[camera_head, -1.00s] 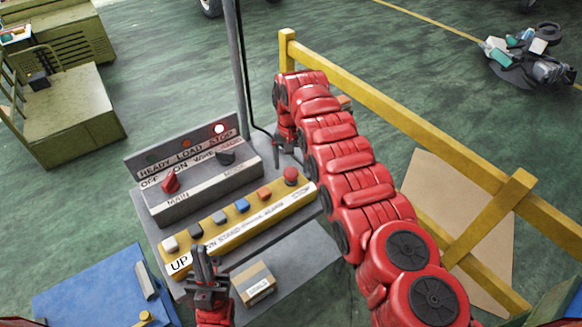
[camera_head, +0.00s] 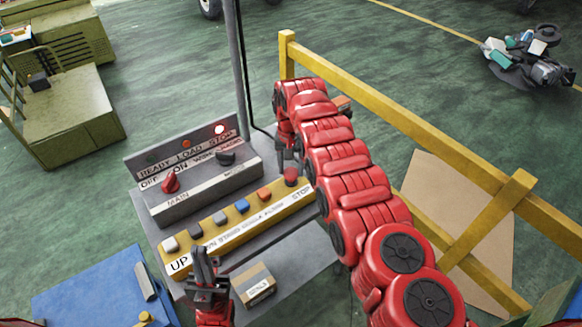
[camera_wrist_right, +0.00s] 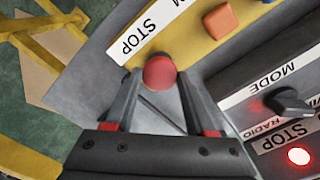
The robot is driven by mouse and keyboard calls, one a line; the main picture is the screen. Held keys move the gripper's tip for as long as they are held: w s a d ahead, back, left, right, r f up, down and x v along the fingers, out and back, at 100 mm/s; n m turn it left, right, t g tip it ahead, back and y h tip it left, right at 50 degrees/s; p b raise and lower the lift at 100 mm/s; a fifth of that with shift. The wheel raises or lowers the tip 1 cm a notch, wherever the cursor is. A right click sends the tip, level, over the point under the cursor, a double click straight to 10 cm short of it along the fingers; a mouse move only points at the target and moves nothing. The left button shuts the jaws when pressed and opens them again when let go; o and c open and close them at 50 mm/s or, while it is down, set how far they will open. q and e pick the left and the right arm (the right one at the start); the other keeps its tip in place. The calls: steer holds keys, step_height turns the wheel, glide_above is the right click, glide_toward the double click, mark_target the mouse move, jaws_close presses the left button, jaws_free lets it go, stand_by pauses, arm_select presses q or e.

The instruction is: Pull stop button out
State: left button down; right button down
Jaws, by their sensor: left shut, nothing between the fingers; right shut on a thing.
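The red stop button (camera_head: 291,178) is at the right end of the yellow button strip (camera_head: 237,226), beside the printed word STOP. My right gripper (camera_head: 290,166) comes down over it from behind. In the right wrist view the round red button (camera_wrist_right: 159,72) sits between the two fingertips of my right gripper (camera_wrist_right: 158,80), which is shut on it. Whether the button is in or out is hard to tell. My left gripper (camera_head: 202,258) is shut and empty in front of the strip, near the UP label.
A red lamp (camera_head: 219,129) glows at STOP on the grey panel. A red MAIN knob (camera_head: 170,183) and black MODE knob (camera_head: 226,158) stand behind the strip. A small cardboard box (camera_head: 255,284) lies in front. A yellow railing (camera_head: 400,118) runs behind my right arm.

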steer(key=shift+r+p, duration=0.35)
steer(key=shift+r, duration=0.45)
steer(key=shift+w, duration=0.1)
steer(key=c, duration=0.6)
jaws_free()
steer(key=o, duration=0.4)
steer(key=shift+r, duration=0.1)
